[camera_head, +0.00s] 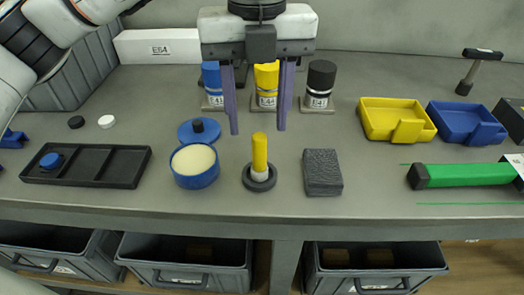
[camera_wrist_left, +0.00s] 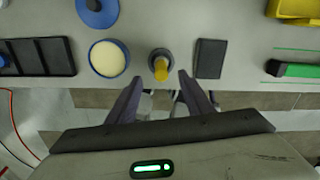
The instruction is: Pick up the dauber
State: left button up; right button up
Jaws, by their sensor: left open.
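The dauber (camera_head: 260,155), with a yellow handle and a pale lower part, stands upright in a round dark base (camera_head: 259,179) near the front of the grey bench. It also shows in the left wrist view (camera_wrist_left: 160,68), just beyond and between the fingertips. My left gripper (camera_head: 258,131) is open and empty, its two purple fingers pointing down with the dauber's top between them in the picture. I see no contact between the fingers and the dauber. My right gripper is not in view.
A blue pot of cream-coloured paste (camera_head: 194,162) stands left of the dauber, and a dark grey block (camera_head: 322,172) lies right of it. Blue, yellow and black bottles stand behind. A black tray (camera_head: 120,167) lies left; yellow (camera_head: 395,118) and blue (camera_head: 466,122) bins stand right.

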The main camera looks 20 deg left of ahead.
aim_at(259, 156)
pick_arm(q)
notch_tip(259, 156, down, 9)
jog(key=shift+d+f+p, duration=0.1)
jog(key=shift+p, duration=0.4)
jog(key=c, duration=1.1)
jog(key=shift+c, duration=0.3)
notch_tip(259, 156, up, 10)
jog(key=shift+r+b, duration=0.1)
jog(key=shift+b, duration=0.2)
